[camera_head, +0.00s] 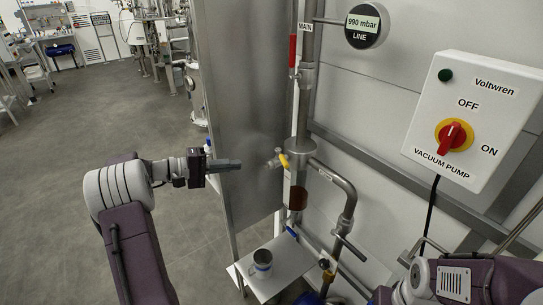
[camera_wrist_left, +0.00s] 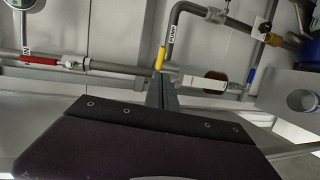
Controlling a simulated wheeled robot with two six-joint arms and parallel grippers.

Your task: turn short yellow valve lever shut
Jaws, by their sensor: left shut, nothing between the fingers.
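The short yellow valve lever (camera_head: 284,160) sits on the vertical steel pipe, right of the grey panel's edge in the head view. In the left wrist view the yellow lever (camera_wrist_left: 160,58) appears just beyond my fingertips. My left gripper (camera_head: 240,164) is shut and empty, its fingers pointing right toward the lever with a gap before it in the head view. The left gripper also shows in the left wrist view (camera_wrist_left: 162,82); whether it touches the lever cannot be told there. Part of my right arm shows at the lower right; its gripper is out of view.
A red lever (camera_head: 292,50) is higher on the pipe, below a round gauge (camera_head: 366,25). A white vacuum pump switch box (camera_head: 474,120) is on the wall. A small shelf (camera_head: 292,262) holds a metal cup (camera_head: 262,260). The tall steel panel (camera_head: 240,90) stands close behind my gripper.

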